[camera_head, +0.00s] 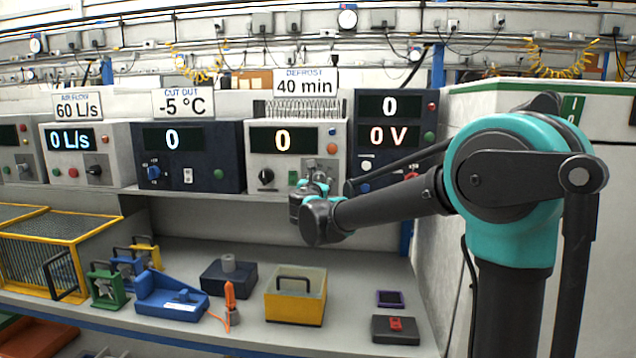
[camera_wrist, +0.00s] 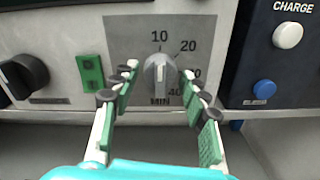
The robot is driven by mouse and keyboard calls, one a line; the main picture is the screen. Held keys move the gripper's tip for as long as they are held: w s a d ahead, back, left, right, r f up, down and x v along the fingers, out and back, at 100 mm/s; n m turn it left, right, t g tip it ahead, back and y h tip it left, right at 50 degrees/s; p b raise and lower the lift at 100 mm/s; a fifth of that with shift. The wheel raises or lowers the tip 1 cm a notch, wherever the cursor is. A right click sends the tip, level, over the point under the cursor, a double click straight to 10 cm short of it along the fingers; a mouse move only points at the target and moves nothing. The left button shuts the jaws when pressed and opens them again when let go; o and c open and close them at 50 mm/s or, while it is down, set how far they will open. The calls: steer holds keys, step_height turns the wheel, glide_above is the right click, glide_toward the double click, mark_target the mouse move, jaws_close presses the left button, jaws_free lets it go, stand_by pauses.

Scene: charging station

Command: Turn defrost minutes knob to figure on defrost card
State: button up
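The defrost card (camera_head: 305,82) reads "DEFROST 40 min" and stands above a light grey unit (camera_head: 256,160) whose display (camera_head: 283,139) shows 0. A pale bar on the knob runs about vertically; I cannot tell which end points. My gripper (camera_wrist: 160,80) is open, with one finger on each side of the knob and gaps visible. In the head view my gripper (camera_head: 312,188) is in front of this unit.
A black knob (camera_wrist: 25,75) and a green switch (camera_wrist: 90,73) lie left of the minutes knob. A dark unit with a white CHARGE button (camera_wrist: 288,36) and a blue button (camera_wrist: 264,89) is at right. A yellow box (camera_head: 296,308) stands on the bench below.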

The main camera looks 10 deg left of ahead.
steer(key=c, duration=0.8)
steer(key=shift+o, duration=0.2)
